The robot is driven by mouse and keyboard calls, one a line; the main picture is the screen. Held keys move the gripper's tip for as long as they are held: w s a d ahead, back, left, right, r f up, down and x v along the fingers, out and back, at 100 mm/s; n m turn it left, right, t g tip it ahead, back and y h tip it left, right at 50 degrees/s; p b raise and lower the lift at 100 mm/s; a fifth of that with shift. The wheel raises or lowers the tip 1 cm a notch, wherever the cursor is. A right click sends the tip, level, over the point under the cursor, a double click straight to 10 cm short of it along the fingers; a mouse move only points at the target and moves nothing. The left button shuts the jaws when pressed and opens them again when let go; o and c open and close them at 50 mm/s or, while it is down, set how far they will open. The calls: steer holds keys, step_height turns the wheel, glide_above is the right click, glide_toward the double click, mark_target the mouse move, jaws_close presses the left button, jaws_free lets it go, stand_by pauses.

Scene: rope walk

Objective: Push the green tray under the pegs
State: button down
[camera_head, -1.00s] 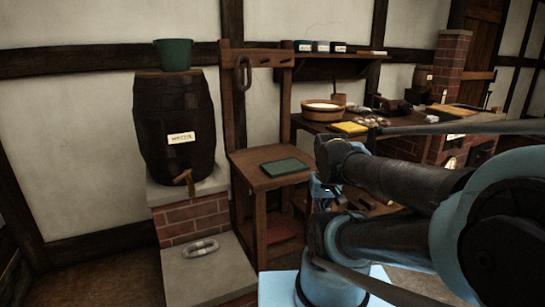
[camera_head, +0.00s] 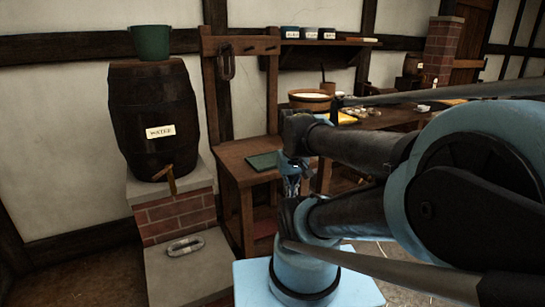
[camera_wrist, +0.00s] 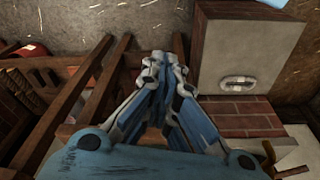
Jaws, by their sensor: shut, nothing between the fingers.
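The green tray (camera_head: 263,160) lies flat on the top of a wooden stand (camera_head: 232,158); its right end meets my arm in the picture and may be partly hidden. The dark pegs (camera_head: 250,49) are on the upright back rail of that stand, above and behind the tray, and a metal link (camera_head: 226,62) hangs at their left. My gripper (camera_head: 291,190) points down at the right front of the stand, apart from the tray as far as I can tell. In the wrist view its fingers (camera_wrist: 165,60) are together and empty; the tray does not show there.
A barrel labelled water (camera_head: 155,115) with a green bucket (camera_head: 150,42) on top stands left on a brick base (camera_head: 178,217). A low slab (camera_head: 190,270) with a metal link (camera_head: 185,246) is in front. A bench with a wooden tub (camera_head: 310,101) stands right, behind my arm.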

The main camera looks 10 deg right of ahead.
steer(key=w+r, duration=0.6)
steer(key=w, duration=0.3)
steer(key=n+g, duration=0.2)
steer(key=g, duration=0.1)
glide_toward(274, 161)
steer(key=a+r, duration=0.1)
steer(key=a, duration=0.1)
steer(key=shift+n+g+h, duration=0.3)
steer(key=shift+n+g, duration=0.1)
steer(key=shift+n, duration=0.1)
steer(key=w+f, duration=0.2)
steer(key=w, duration=0.1)
steer(key=w+a+f, duration=0.1)
steer(key=w+f, duration=0.1)
steer(key=w, duration=0.1)
steer(key=w+f, duration=0.2)
steer(key=w, duration=0.2)
steer(key=shift+a, duration=0.35)
steer(key=shift+w+f, duration=0.45)
steer(key=s+d, duration=0.1)
steer(key=s, duration=0.2)
steer(key=s+d, duration=0.1)
steer(key=s, duration=0.3)
steer(key=s+d+f, duration=0.1)
steer(key=s, duration=0.3)
steer(key=shift+s+d, duration=0.2)
steer(key=shift+d, duration=0.15)
steer(key=shift+s+f, duration=0.1)
steer(key=shift+f, duration=0.15)
